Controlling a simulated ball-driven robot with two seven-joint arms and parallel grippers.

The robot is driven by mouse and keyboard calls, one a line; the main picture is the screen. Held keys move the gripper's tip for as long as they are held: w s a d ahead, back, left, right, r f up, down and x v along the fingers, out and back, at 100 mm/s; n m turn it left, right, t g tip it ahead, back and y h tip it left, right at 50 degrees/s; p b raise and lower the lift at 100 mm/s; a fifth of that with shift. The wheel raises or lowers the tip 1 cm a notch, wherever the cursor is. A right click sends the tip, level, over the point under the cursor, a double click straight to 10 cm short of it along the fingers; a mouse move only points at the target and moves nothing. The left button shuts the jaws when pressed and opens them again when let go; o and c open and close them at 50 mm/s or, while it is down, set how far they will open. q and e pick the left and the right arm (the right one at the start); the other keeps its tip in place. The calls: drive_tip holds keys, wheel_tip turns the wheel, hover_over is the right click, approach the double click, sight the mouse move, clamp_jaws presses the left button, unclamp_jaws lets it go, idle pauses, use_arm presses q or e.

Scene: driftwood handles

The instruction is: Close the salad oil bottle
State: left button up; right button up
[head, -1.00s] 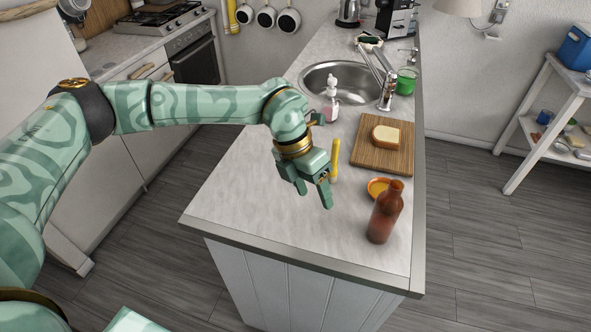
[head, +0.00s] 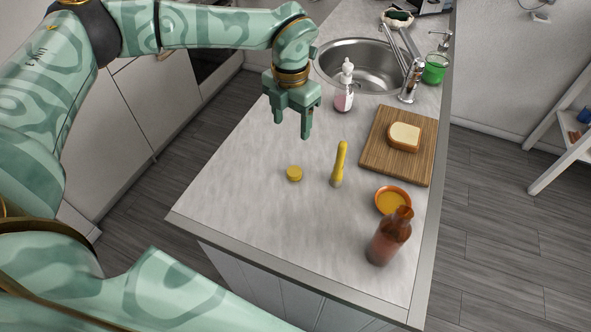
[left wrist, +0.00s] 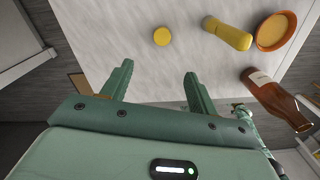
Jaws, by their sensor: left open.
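A brown glass bottle (head: 386,244) stands near the front right corner of the counter. Its neck shows no cap in the head view; the left wrist view also shows the bottle (left wrist: 272,94) at the right. A small round yellow cap (head: 294,173) lies on the bare counter left of the bottle, and it shows at the top of the left wrist view (left wrist: 162,36). My left gripper (head: 293,127) is open and empty, fingers pointing down, above the counter and beyond the cap. Its fingers (left wrist: 158,70) are apart from the cap. My right gripper is not visible.
An orange bowl (head: 393,200) sits just behind the bottle. A cutting board (head: 371,160) with bread (head: 404,137), a soap bottle (head: 344,92) and a sink (head: 357,66) are farther back. The front left counter is clear.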

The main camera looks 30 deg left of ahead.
use_arm(q)
hover_over(294, 171)
drive_tip(key=f, duration=1.1)
drive_tip(key=shift+s+a+b, duration=0.2)
drive_tip(key=shift+b, duration=0.1)
drive_tip(key=f, duration=0.5)
drive_tip(key=shift+w+d+f, duration=0.1)
drive_tip(key=shift+w+d, duration=0.1)
drive_tip(key=shift+w, duration=0.05)
drive_tip(key=c, duration=1)
